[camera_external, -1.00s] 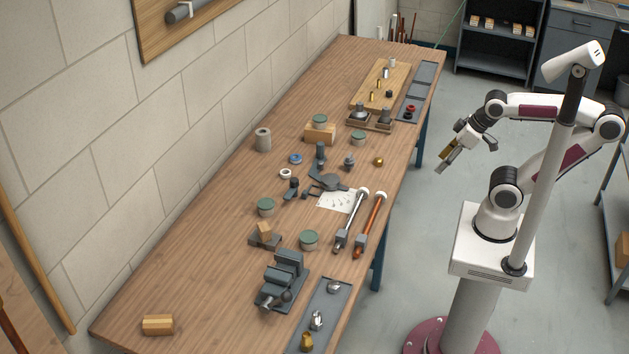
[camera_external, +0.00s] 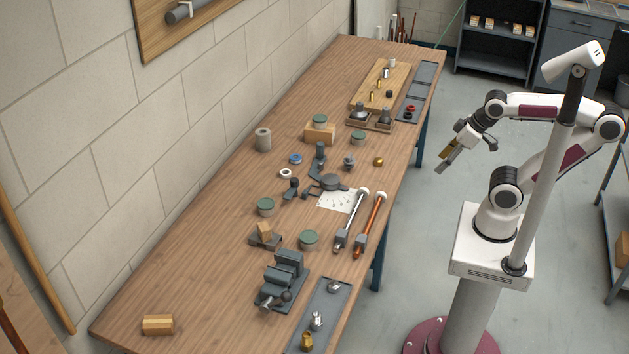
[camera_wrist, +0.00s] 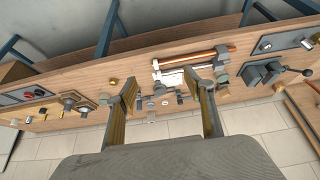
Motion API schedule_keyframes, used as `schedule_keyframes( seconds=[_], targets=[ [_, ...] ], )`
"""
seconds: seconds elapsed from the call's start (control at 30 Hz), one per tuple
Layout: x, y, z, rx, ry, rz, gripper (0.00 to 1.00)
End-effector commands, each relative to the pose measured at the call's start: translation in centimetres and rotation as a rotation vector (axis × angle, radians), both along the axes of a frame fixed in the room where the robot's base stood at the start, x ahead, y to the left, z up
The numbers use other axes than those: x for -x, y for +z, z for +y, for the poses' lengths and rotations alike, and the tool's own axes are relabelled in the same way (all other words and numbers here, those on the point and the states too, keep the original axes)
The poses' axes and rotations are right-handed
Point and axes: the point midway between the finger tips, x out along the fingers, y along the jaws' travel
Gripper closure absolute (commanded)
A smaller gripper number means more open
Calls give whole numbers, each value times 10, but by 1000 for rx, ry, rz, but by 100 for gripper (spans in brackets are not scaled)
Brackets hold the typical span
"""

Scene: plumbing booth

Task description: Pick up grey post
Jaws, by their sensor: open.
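My gripper (camera_external: 467,155) is open and empty, over the floor to the right of the workbench and well apart from the bench objects. In the wrist view its two fingers (camera_wrist: 164,95) are spread, with the bench beyond them. A dark grey upright post (camera_external: 320,151) stands mid-bench, beside a dark jointed fixture (camera_external: 331,182). A lighter grey hollow cylinder (camera_external: 263,139) stands upright near the wall. I cannot tell which of these two is the grey post. In the wrist view the small grey parts between the fingers are too small to tell apart.
A grey vise (camera_external: 284,278) and a tray (camera_external: 334,302) with fittings are at the near end. A steel rod (camera_external: 352,219) and a copper rod (camera_external: 371,223) lie near the right edge. Several green-topped cans (camera_external: 308,240) stand about. A wooden board (camera_external: 394,77) is at the far end.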

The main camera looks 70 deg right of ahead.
Motion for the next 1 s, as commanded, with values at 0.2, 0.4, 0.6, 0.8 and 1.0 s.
schedule_keyframes(
  seconds=[0.2, 0.4, 0.6, 0.8, 1.0],
  targets=[
    [-1, 0, 0, 1, 0, -1, 48],
    [-13, -1, -7, 14, -14, -14, 48],
    [-46, -4, -24, 51, -41, -54, 48],
    [-87, -10, -48, 98, -65, -108, 48],
    [-126, -18, -71, 140, -75, -163, 48]
  ],
)
